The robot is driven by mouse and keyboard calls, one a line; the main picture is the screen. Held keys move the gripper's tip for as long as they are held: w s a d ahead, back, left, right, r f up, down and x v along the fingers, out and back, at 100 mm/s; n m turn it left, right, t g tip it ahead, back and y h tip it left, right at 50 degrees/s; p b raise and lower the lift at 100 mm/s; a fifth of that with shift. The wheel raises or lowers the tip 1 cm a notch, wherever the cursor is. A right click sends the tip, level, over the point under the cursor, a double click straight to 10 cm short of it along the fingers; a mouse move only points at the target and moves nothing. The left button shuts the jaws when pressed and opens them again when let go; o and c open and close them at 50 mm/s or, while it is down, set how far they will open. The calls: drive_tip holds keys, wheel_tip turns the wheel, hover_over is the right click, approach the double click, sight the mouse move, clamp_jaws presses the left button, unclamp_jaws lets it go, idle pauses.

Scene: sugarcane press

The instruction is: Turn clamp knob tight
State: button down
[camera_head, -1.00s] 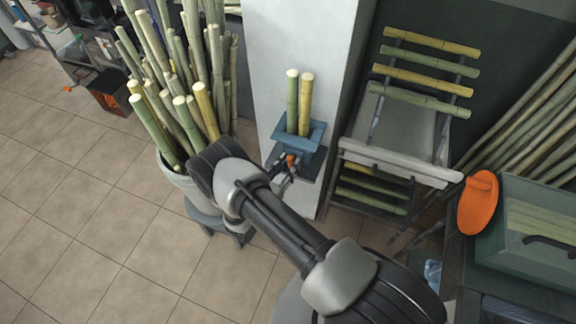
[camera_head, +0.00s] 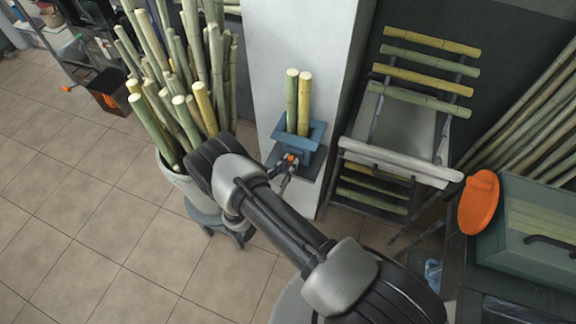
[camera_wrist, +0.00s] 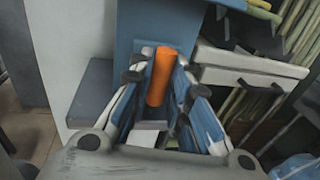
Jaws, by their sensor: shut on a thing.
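The orange clamp knob (camera_wrist: 160,78) sits on the front of the blue clamp holder, which is fixed to the white column. In the head view the knob (camera_head: 291,158) is a small orange spot below the blue holder (camera_head: 313,134). My gripper (camera_wrist: 157,85) is shut on the knob, with one finger on each side of it. In the head view my gripper (camera_head: 285,168) is small and partly hidden by my arm. Two cane stalks (camera_head: 298,102) stand upright in the blue holder.
A pot of cane stalks (camera_head: 188,180) stands to the left of the column. A rack with cane pieces and a grey panel (camera_head: 405,125) is to the right. An orange disc (camera_head: 479,203) and a green crate (camera_head: 540,228) are at the far right. Tiled floor is open at left.

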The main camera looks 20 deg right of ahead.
drive_tip(key=c, duration=1.5)
unclamp_jaws()
drive_tip(key=shift+a, duration=0.1)
drive_tip(key=v, duration=1.2)
drive_tip(key=s+d+r+m+g, duration=0.2)
drive_tip(key=d+r+m+g, duration=0.4)
drive_tip(key=r, duration=0.5)
drive_tip(key=s+d+r+m+g, duration=0.1)
drive_tip(key=d+r+m+g, duration=0.2)
drive_tip(key=r+m+g, duration=0.6)
drive_tip(key=s+r+m+t+y, duration=0.2)
drive_tip(key=s+r+m+y, duration=0.1)
drive_tip(key=s+r+y, duration=0.1)
drive_tip(key=s+r+m+t+y, duration=0.3)
drive_tip(key=s+r+m+y, duration=0.1)
drive_tip(key=s+r, duration=0.3)
drive_tip(key=s+r+m+t+y, duration=0.2)
drive_tip(key=s+r+m+y, duration=0.2)
drive_tip(key=s+r, duration=0.1)
drive_tip(key=shift+s+a+r+t+y, duration=0.1)
drive_tip(key=shift+r+t+y, duration=0.1)
drive_tip(key=shift+r, duration=0.25)
drive_tip(key=shift+s+r+t+y, duration=0.15)
drive_tip(key=shift+r+t+y, duration=0.05)
drive_tip(key=shift+r, duration=0.25)
